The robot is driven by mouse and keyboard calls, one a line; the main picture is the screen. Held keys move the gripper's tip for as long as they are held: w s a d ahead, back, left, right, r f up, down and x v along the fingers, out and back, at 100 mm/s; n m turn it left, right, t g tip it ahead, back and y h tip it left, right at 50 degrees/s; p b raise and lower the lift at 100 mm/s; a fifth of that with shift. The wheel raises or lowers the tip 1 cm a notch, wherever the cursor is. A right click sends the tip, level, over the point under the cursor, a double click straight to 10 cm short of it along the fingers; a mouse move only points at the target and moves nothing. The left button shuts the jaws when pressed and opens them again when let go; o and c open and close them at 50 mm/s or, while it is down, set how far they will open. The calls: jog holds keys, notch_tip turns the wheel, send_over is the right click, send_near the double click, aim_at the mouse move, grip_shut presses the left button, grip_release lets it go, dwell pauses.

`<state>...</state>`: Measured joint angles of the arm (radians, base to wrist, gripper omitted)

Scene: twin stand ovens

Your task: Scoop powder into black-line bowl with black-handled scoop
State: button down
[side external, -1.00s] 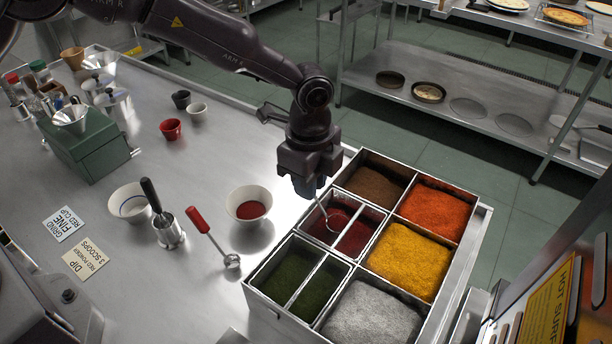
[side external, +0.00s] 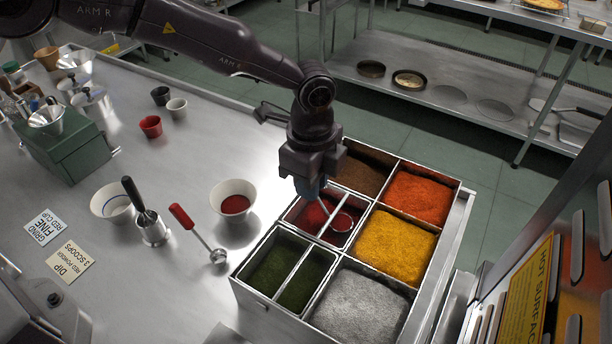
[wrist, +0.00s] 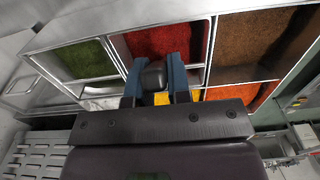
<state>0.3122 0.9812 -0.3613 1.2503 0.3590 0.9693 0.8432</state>
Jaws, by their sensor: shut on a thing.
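My gripper (side external: 312,188) is shut on a scoop's handle, whose black end (wrist: 153,76) shows between the fingers in the wrist view. The scoop (side external: 342,222) points down at the divided bin of red powder (side external: 311,215), over its right part near the divider. Red shows inside its rim; I cannot tell whether it touches the powder. A white bowl (side external: 228,188) with red powder in it stands left of the bins. Another white bowl (side external: 104,193) with a dark bluish line inside stands farther left and looks empty.
A red-handled scoop (side external: 183,217) lies between the bowls. A black-handled tool (side external: 133,194) stands beside the lined bowl. Green (side external: 269,270), yellow (side external: 397,247), grey (side external: 358,312), orange (side external: 417,198) and brown powder bins adjoin the red. Small cups (side external: 151,126) stand at the back.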

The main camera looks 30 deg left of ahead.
jog(key=a+r, duration=0.4)
jog(key=r, duration=0.3)
jog(key=shift+a, duration=0.2)
dwell(2.4)
dwell(1.1)
jog(key=s+a+f, duration=0.1)
jog(key=a, duration=0.7)
jog(key=s+a+f, duration=0.1)
jog(key=s+a, duration=0.1)
jog(key=a, duration=0.7)
jog(key=shift+s+f, duration=0.2)
jog(key=shift+f, duration=0.05)
